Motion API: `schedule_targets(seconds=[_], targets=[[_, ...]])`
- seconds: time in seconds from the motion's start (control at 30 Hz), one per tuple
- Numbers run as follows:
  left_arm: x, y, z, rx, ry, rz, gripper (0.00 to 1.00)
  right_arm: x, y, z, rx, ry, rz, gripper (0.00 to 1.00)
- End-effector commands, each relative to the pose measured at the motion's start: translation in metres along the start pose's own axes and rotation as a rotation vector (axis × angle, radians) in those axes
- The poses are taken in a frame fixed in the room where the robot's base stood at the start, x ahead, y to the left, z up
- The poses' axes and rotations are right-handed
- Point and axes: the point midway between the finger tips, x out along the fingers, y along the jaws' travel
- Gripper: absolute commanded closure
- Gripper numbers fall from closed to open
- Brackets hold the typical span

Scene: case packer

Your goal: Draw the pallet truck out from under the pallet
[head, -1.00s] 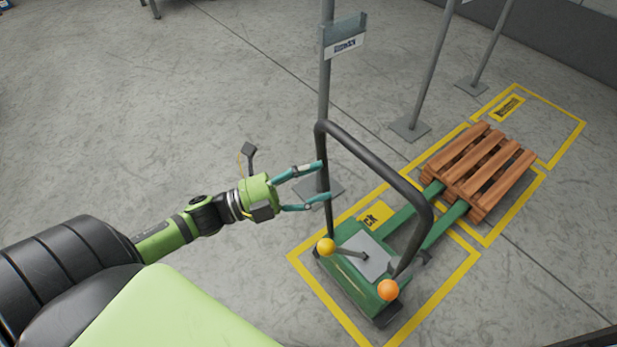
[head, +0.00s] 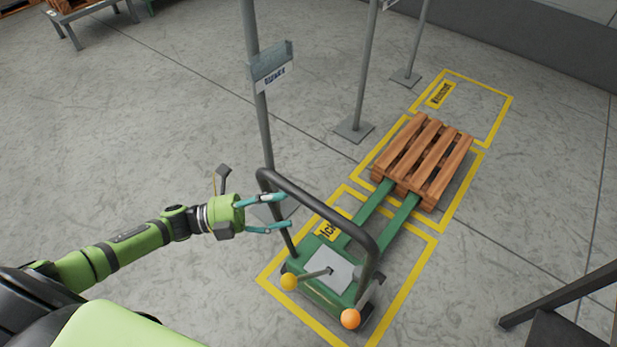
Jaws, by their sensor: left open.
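The green pallet truck (head: 313,298) stands inside a yellow floor outline, with a dark looped handle (head: 322,209) rising above it. Its two green forks (head: 399,219) run back to the wooden pallet (head: 425,163) and pass under its front edge; their far ends are hidden. My left gripper (head: 288,211) is open, its teal fingers pointing right toward the left upright of the handle. The fingertips overlap that upright in the picture; I cannot tell whether they touch it. My right gripper is not in view.
A grey sign post (head: 257,130) stands close behind the handle, and further posts stand along the left of the bays. An empty yellow-outlined bay (head: 462,107) lies beyond the pallet. A dark frame (head: 560,297) stands at lower right.

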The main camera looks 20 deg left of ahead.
Motion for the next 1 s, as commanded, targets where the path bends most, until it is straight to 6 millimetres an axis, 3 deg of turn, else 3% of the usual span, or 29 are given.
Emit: schedule_targets(seconds=[0.17, 0.4, 0.5, 0.87, 0.9, 1.0], targets=[[0.015, -0.003, 0.000, 0.001, 0.012, -0.001, 0.39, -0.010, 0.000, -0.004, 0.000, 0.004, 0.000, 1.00], [0.052, -0.003, 0.000, 0.001, 0.010, -0.002, 0.39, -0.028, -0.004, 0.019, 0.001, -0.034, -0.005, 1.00], [0.063, -0.002, -0.001, 0.000, 0.009, 0.000, 0.39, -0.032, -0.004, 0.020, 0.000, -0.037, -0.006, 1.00], [0.070, 0.001, -0.001, 0.001, 0.010, 0.002, 0.39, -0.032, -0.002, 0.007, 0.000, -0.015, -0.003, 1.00], [0.069, 0.001, -0.001, 0.000, 0.010, 0.002, 0.47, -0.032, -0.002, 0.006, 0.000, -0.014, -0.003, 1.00], [0.069, 0.001, -0.001, 0.000, 0.009, 0.002, 0.87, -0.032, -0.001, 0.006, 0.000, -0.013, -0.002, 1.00]])
